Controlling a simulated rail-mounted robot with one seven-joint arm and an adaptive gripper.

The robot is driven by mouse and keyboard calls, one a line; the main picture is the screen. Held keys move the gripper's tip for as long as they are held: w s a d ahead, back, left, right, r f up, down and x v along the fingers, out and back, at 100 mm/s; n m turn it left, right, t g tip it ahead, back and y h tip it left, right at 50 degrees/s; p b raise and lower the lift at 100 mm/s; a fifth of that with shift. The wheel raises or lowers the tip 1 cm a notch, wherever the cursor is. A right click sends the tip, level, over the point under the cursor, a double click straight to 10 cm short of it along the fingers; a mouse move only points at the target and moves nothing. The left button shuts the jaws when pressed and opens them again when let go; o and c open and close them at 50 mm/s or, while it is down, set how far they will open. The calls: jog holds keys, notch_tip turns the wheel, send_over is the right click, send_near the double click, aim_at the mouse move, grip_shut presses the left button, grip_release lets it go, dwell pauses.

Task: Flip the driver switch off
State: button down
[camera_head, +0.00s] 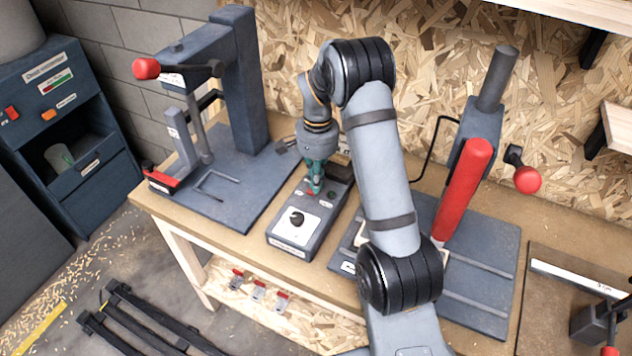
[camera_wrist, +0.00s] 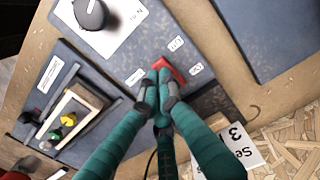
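The driver box (camera_head: 283,238) is a grey unit with a black knob (camera_head: 296,218) on a white plate, on the bench left of my arm. In the wrist view the knob (camera_wrist: 91,13) is at the top. A red rocker switch (camera_wrist: 176,72) is set in the box top near small white labels too blurred to read. My gripper (camera_head: 314,192) points down over the box. In the wrist view its teal fingers (camera_wrist: 163,88) are together, with the tips at the switch's edge and hiding part of it. Whether they touch it, and the switch's position, I cannot tell.
A blue-grey press with a red-knobbed lever (camera_head: 146,68) stands to the left. Another device with a red handle (camera_head: 463,190) stands right, behind my arm. A dark cabinet (camera_head: 67,120) is at far left.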

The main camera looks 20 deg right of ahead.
jog(key=shift+w+d+f, duration=0.2)
jog(key=shift+d, duration=0.05)
jog(key=shift+w+r+p, duration=0.15)
jog(key=shift+r+p, duration=0.2)
jog(key=shift+r, duration=0.1)
notch_tip(320, 180, up, 14)
jog(key=p, duration=0.1)
jog(key=shift+f, duration=0.25)
